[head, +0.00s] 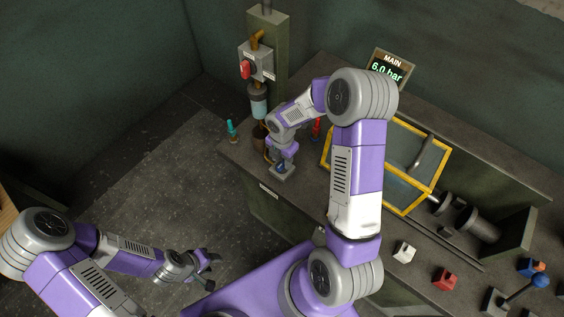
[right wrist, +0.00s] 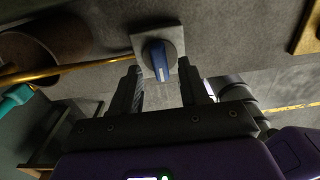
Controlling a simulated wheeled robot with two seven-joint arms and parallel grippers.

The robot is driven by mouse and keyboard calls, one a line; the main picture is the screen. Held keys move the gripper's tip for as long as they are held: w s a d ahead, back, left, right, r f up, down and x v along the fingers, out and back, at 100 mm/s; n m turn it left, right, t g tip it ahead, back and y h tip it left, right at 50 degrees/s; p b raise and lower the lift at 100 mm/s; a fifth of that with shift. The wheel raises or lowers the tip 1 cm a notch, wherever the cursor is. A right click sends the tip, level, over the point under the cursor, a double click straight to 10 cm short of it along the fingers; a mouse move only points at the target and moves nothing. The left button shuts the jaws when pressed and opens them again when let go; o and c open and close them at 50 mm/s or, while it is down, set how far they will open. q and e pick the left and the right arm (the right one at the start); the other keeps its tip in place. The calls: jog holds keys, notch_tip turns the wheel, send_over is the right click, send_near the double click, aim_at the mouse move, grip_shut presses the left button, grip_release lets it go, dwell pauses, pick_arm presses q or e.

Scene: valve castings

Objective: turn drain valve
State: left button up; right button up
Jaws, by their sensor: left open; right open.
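A blue valve knob with a pale stripe (right wrist: 158,58) sits on a grey square plate (right wrist: 138,42) in the right wrist view, with a brass pipe leading to it from the left. I take it as the drain valve. In the head view a bit of the blue knob (head: 281,167) shows below my right gripper (head: 279,160). In the right wrist view the right gripper (right wrist: 163,82) is open, its fingers on either side of the knob's near end; I cannot tell whether they touch it. My left gripper (head: 212,268) is open and empty, over the floor.
A post carries a red knob (head: 245,70) above a clear filter bowl (head: 259,105). A teal valve (head: 232,130) stands left. A display (head: 388,71) reads MAIN 6.0 bar. A yellow-framed case (head: 437,176) and several small blocks lie right. Floor space is clear at left.

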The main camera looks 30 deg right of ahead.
aim_at(282, 166)
jog(key=shift+f, duration=1.2)
grip_shut()
